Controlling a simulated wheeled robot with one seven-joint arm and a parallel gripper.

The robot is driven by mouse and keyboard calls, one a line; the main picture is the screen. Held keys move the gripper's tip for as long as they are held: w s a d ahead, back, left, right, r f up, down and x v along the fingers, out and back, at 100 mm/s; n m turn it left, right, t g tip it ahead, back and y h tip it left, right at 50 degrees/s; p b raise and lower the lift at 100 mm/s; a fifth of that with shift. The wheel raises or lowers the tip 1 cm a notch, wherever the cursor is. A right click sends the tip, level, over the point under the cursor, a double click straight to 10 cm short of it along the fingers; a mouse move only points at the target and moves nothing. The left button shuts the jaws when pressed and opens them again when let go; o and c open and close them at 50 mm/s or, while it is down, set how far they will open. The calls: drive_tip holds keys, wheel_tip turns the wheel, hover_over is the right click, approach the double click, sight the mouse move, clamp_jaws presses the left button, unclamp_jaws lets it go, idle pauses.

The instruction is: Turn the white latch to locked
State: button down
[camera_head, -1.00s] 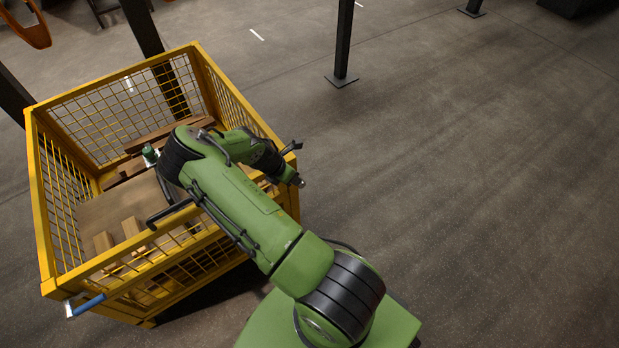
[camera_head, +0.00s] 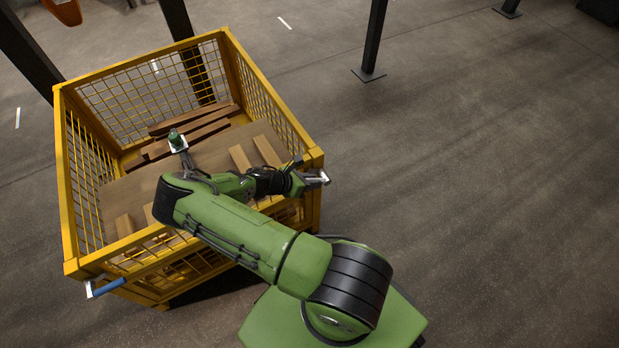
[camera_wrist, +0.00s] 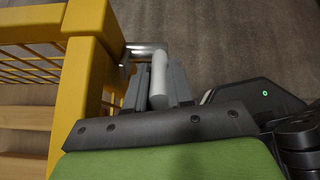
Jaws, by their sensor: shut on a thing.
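The white latch is at the front right corner of the yellow cage (camera_head: 66,215). In the wrist view its pale round handle (camera_wrist: 159,72) stands between my grey fingers, joined to a silver metal bar beside the yellow corner post (camera_wrist: 88,65). My gripper (camera_wrist: 157,90) is shut on this handle. In the head view my gripper (camera_head: 307,181) is at that corner, with a pale piece of the latch (camera_head: 321,178) showing at its tip. The lower end of the handle is hidden by my gripper.
A blue-handled latch (camera_head: 108,287) is at the cage's front left corner. Dark posts (camera_head: 374,40) stand behind. The floor to the right is clear.

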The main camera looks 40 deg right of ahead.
drive_tip(key=c, duration=1)
unclamp_jaws()
drive_tip(key=p+v, duration=0.4)
drive_tip(key=v, duration=1.1)
drive_tip(key=shift+a+r, duration=0.2)
drive_tip(key=shift+a, duration=0.1)
